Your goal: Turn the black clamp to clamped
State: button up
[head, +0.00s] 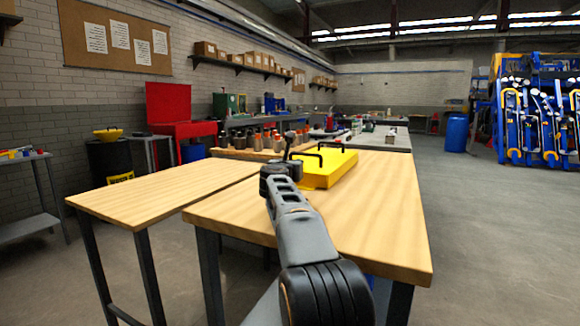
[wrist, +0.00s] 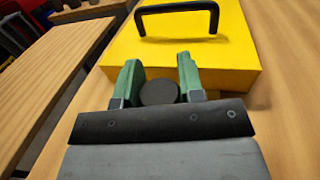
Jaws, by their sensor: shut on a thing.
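A yellow block (head: 332,170) with black handles sits on the wooden table; it also shows in the wrist view (wrist: 222,65), with one black handle (wrist: 178,12) on top. My gripper (wrist: 160,72) is at the near edge of this block. Its two green fingers stand either side of a dark round piece (wrist: 159,92), which I take to be the end of the black clamp. The fingers are shut on it. The rest of the clamp is hidden, so its turn angle cannot be told. In the head view my gripper (head: 280,178) is mostly hidden behind my arm.
The near wooden table (head: 395,235) is clear to the right of the block. A second wooden table (head: 150,195) stands at the left with a bare top. Several small items (head: 265,140) stand behind the block. The floor at the right is open.

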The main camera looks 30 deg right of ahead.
jog(key=m+g+h+p, duration=0.1)
jog(key=m+g+p, duration=0.1)
jog(key=g, duration=0.1)
jog(key=m+g+h+p, duration=0.2)
jog(key=g, duration=0.1)
jog(key=shift+s+d+r, duration=0.1)
jog(key=shift+s+r, duration=0.05)
jog(key=m+g+p, duration=0.1)
jog(key=m+g+h+p, duration=0.1)
jog(key=g, duration=0.1)
jog(key=m+g+p, duration=0.1)
jog(key=shift+s+d+g+p, duration=0.1)
jog(key=shift+s+g+p, duration=0.2)
jog(key=shift+p, duration=0.1)
jog(key=shift+s+m+g+p, duration=0.1)
jog(key=shift+m+g+p, duration=0.7)
jog(key=shift+g, duration=0.1)
jog(key=shift+f+g, duration=0.25)
jog(key=shift+g, duration=0.05)
jog(key=o, duration=0.9)
jog(key=a, duration=0.4)
jog(key=a+p, duration=0.1)
jog(key=a, duration=0.4)
jog(key=w+a+p, duration=0.1)
jog(key=a, duration=0.3)
jog(key=shift+a, duration=0.4)
jog(key=shift+r, duration=0.15)
